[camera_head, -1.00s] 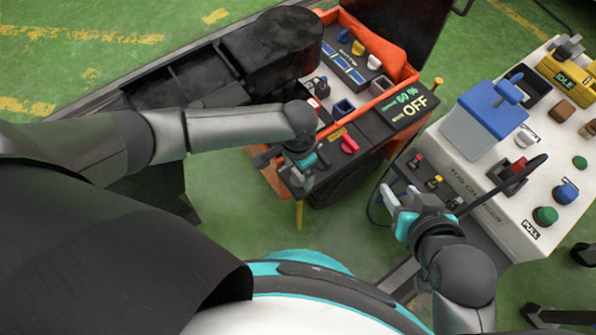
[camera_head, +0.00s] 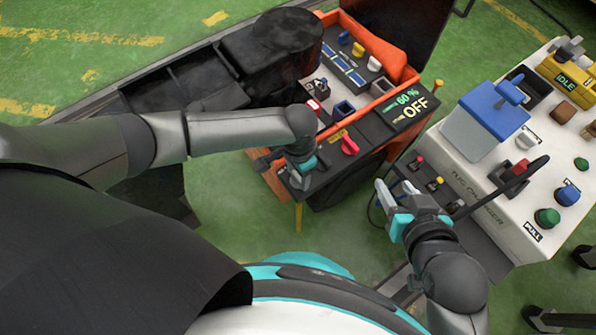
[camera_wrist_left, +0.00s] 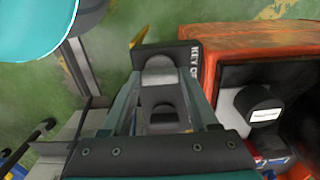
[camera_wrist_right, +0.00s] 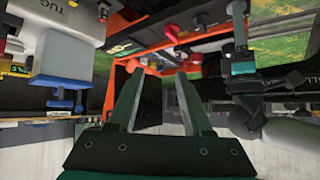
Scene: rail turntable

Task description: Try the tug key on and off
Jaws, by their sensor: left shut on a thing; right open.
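The tug is an orange-edged cart with a black panel (camera_head: 385,118) whose display reads OFF and 60 %. My left gripper (camera_head: 300,178) is low over the dark near-left corner of the tug. In the left wrist view its fingers (camera_wrist_left: 165,95) close on a small grey and black piece, which appears to be the tug key (camera_wrist_left: 160,72). It is over a black plate partly lettered "KEY C" (camera_wrist_left: 193,62). Whether the key sits in its switch is hidden. My right gripper (camera_head: 384,196) is open and empty, between the tug and the charger; it also shows in its wrist view (camera_wrist_right: 156,85).
A red knob (camera_head: 349,146) stands on the tug panel close right of my left gripper. The white tug charger (camera_head: 480,185), with a blue-topped block (camera_head: 492,105) and several coloured knobs, stands at the right. Green floor (camera_head: 340,235) is open in front.

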